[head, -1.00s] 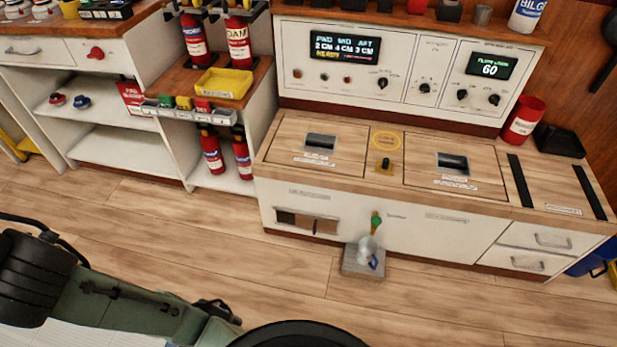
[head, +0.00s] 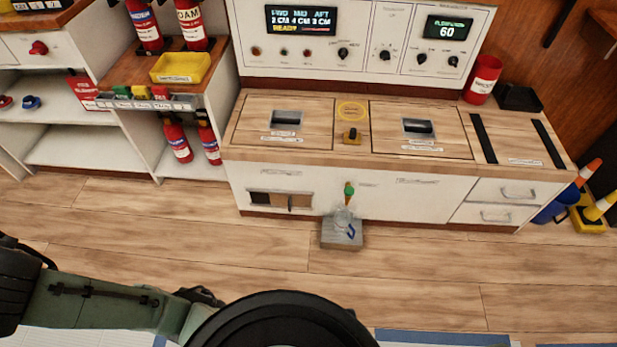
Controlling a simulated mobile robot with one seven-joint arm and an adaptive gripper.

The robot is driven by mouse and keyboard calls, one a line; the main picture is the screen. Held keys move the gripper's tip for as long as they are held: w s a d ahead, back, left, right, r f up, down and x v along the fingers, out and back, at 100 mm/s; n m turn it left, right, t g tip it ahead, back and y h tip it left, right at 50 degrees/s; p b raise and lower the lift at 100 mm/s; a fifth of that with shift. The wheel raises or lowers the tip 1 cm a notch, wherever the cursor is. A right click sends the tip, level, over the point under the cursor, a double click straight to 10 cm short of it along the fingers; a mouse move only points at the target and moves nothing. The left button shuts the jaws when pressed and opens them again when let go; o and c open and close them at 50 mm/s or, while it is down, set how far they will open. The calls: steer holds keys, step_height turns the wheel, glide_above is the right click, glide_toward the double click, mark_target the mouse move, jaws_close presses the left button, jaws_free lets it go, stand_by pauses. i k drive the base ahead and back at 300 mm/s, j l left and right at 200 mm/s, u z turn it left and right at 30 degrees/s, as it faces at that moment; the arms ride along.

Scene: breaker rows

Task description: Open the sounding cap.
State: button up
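The cabinet's wooden top (head: 195,144) has a round yellow disc or label (head: 352,111) between two hatch panels. Just in front of it is a small yellow fitting with a black knob (head: 351,135). I cannot tell which of these two is the sounding cap, as the lettering is too small to read. Both look flat or seated on the top. My gripper is not in view; only parts of my arm show along the bottom left, well apart from the cabinet.
Hatches with black handles (head: 287,119) (head: 418,127) flank the disc. A green-topped tap (head: 349,190) hangs on the front above a jug on a grey block (head: 342,238). A control panel (head: 376,55) rises behind. Cones (head: 587,173) stand at right.

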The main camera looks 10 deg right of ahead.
mark_target(352, 137)
steer(key=i+l+z, duration=0.15)
steer(key=z, duration=0.25)
steer(key=i+z, duration=0.2)
steer(key=z, duration=0.15)
steer(key=i+l+z, duration=0.1)
steer(key=z, duration=0.3)
steer(key=i+j, duration=0.05)
steer(key=i, duration=0.05)
